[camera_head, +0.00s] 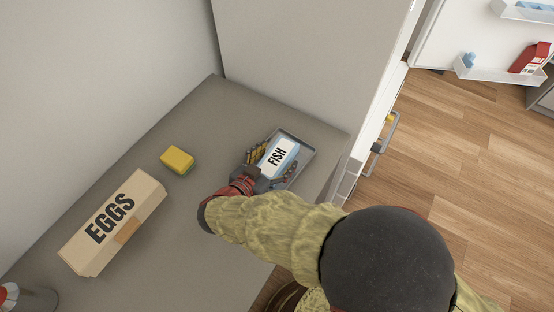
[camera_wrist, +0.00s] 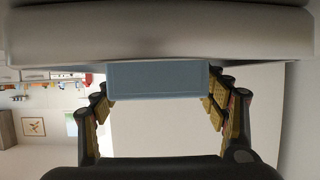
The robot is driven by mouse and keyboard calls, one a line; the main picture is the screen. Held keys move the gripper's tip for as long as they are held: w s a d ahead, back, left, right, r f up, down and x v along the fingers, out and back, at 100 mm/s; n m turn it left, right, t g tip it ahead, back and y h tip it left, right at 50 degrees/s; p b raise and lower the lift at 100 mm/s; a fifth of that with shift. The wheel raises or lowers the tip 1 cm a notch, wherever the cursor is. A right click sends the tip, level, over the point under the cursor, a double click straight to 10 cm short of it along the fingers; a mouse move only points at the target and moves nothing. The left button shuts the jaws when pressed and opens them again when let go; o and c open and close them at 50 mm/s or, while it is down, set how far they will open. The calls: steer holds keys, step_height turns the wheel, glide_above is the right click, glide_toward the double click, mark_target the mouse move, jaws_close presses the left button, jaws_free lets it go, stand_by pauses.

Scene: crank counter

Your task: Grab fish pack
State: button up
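The fish pack (camera_head: 279,156) is a light blue and white box marked FISH. It lies on a grey tray (camera_head: 305,166) on the counter. My gripper (camera_head: 271,165) is at the pack, with one finger on each side of it. In the wrist view a blue-grey face, seemingly the pack (camera_wrist: 158,81), shows between the fingertips (camera_wrist: 158,104). The fingers are spread about as wide as the pack. I cannot tell whether they press on its sides.
A beige egg carton (camera_head: 113,222) and a yellow and green sponge (camera_head: 178,160) lie on the grey counter (camera_head: 215,115) to the left. A white fridge wall (camera_head: 310,55) rises behind the tray. An open fridge door with shelves (camera_head: 487,72) is at the upper right.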

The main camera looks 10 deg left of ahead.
steer(key=shift+c, duration=1.1)
steer(key=c, duration=1.3)
